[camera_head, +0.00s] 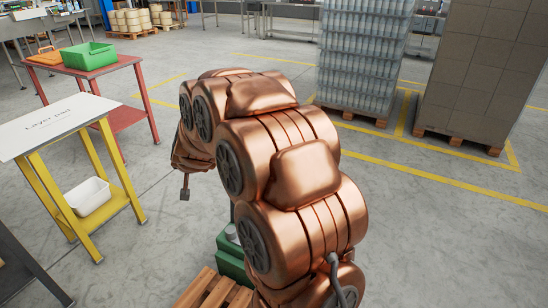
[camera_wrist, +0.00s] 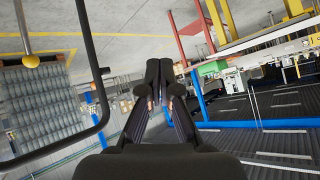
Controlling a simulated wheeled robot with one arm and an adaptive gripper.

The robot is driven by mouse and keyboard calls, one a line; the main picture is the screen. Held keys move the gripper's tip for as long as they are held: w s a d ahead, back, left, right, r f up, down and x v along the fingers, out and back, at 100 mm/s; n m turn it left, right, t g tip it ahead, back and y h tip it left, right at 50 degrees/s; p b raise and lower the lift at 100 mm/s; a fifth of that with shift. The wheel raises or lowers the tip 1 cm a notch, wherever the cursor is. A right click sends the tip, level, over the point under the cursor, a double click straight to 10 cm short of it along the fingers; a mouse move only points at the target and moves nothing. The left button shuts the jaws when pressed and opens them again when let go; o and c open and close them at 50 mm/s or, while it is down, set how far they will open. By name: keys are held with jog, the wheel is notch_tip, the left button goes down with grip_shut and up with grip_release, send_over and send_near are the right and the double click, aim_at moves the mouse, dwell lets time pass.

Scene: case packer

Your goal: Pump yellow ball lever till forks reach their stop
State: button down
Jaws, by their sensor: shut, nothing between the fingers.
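The yellow ball (camera_wrist: 31,61) is on the end of a thin grey lever (camera_wrist: 22,28) at the upper left of the wrist view. My gripper (camera_wrist: 159,68) is shut and empty, its fingertips together in the middle of that view, to the right of the ball and apart from it. A black tube loop (camera_wrist: 103,85) shows between the ball and my fingers. In the head view, my copper arm covers the centre and hides most of my gripper. A green machine part (camera_head: 230,262) shows partly behind my arm. I cannot make out the forks or their height.
A wooden slatted pallet (camera_head: 207,291) lies at the lower middle. A yellow table (camera_head: 60,120) and a red table (camera_head: 122,116) with a green bin (camera_head: 89,56) stand left. A bottle pallet (camera_head: 362,55) and a carton stack (camera_head: 482,70) stand back right. Floor lies clear between.

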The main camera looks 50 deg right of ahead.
jog(key=w+d+f+m+h+b, duration=0.2)
jog(key=d+f+h, duration=0.15)
jog(key=d, duration=0.45)
jog(key=w+d+f+m+h+b, duration=0.15)
jog(key=d+f, duration=0.25)
jog(key=d, duration=0.4)
jog(key=s+d+f+m+g+h+b, duration=0.1)
jog(key=s+d+f+m+h+b, duration=0.1)
jog(key=d, duration=0.5)
jog(key=s+d+f+m+g+h+b, duration=0.2)
jog(key=s+d+h, duration=0.2)
jog(key=d, duration=0.3)
jog(key=shift+d+f+h+b, duration=0.15)
jog(key=shift+f+h+b, duration=0.25)
jog(key=shift+h, duration=0.4)
jog(key=f+x, duration=0.3)
jog(key=x, duration=0.9)
jog(key=shift+w+b, duration=0.25)
jog(key=shift+b, duration=0.2)
jog(key=shift+d, duration=0.1)
